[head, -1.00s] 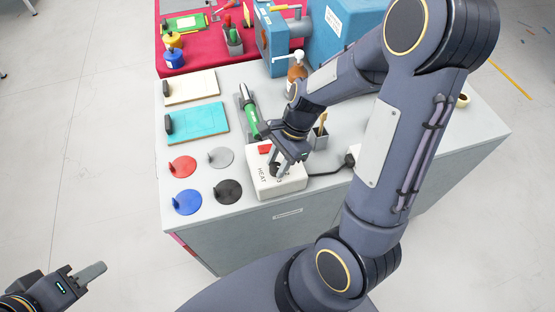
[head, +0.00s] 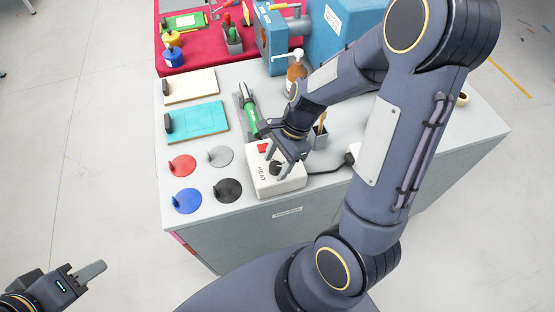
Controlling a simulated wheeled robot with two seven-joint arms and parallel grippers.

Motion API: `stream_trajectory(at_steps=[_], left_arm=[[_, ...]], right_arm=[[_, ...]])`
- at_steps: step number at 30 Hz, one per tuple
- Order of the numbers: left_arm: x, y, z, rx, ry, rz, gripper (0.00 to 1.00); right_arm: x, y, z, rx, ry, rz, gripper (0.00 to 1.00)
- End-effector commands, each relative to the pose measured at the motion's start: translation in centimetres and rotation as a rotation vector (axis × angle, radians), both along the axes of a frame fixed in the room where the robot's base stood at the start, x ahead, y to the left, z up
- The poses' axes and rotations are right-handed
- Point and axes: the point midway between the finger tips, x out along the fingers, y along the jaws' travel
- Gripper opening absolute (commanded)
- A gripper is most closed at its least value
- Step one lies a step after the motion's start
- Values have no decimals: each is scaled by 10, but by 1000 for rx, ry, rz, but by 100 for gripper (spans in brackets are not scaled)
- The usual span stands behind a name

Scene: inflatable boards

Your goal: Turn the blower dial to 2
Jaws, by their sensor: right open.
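The blower control box (head: 263,183) is white and stands near the front edge of the grey bench, with HEAT printed on its top. Its black dial (head: 275,168) sits on top, beside a red switch (head: 263,147). The numbers round the dial are hidden or too small to read. My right gripper (head: 279,168) is open, its fingers pointing down at the dial; I cannot tell whether they touch it. The green blower (head: 251,117) lies in a grey holder behind the box. My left gripper (head: 97,271) is off the bench at the lower left.
Red (head: 182,166), grey (head: 221,156), blue (head: 187,201) and black (head: 228,190) discs lie left of the box. A teal board (head: 197,122) and a cream board (head: 190,87) lie behind them. A pump bottle (head: 297,75) and a metal cup (head: 320,140) stand near my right arm.

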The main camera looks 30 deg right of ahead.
Motion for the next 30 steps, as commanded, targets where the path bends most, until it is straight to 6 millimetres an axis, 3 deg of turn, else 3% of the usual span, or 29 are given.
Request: stream_trajectory(at_steps=[5,18,30], left_arm=[[0,0,1,0,0,0,36],[0,0,6,0,0,0,36],[0,0,6,0,0,0,36]], right_arm=[[1,-3,8,0,-2,0,53],[1,-28,68,0,-3,0,53],[1,-30,72,0,0,0,53]])
